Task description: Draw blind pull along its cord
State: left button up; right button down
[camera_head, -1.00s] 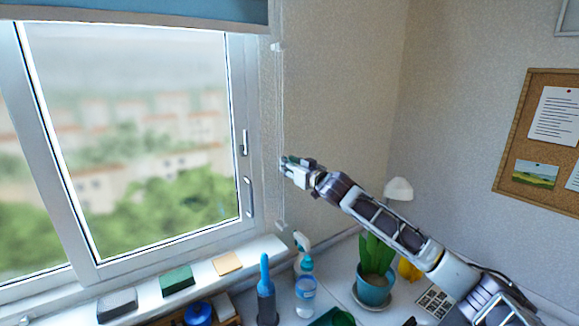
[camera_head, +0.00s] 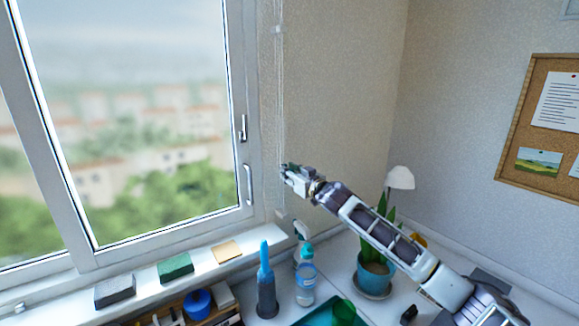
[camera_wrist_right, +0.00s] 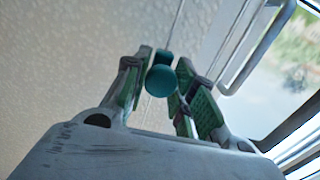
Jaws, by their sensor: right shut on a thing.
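The blind pull (camera_wrist_right: 160,80) is a small teal ball between my right gripper's fingers in the right wrist view, with a second teal piece just above it. My right gripper (camera_wrist_right: 162,82) is shut on it. In the head view my right gripper (camera_head: 285,172) is at the thin pale cord (camera_head: 281,95), which hangs along the wall right of the window. The fingers hide most of the pull there. The cord runs on above and below the gripper. The blind itself is out of view. My left gripper is not in view.
The window frame (camera_head: 247,60) with its handles (camera_head: 243,128) is close left of the gripper. Blocks lie on the sill (camera_head: 140,275). Wall right of the cord is bare.

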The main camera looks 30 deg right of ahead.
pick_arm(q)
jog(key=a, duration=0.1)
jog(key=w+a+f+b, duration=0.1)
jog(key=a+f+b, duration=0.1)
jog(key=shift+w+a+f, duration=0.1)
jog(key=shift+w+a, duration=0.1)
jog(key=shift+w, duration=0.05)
pick_arm(e)
notch_tip(320, 180, down, 8)
jog(key=shift+f, duration=0.25)
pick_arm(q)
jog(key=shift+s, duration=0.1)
pick_arm(e)
jog(key=shift+a, duration=0.1)
jog(key=c, duration=1.5)
grip_release()
jog(key=shift+c, duration=0.2)
jog(key=o, duration=0.4)
jog(key=shift+r, duration=0.2)
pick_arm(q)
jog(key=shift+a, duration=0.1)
pick_arm(e)
jog(key=shift+s, duration=0.15)
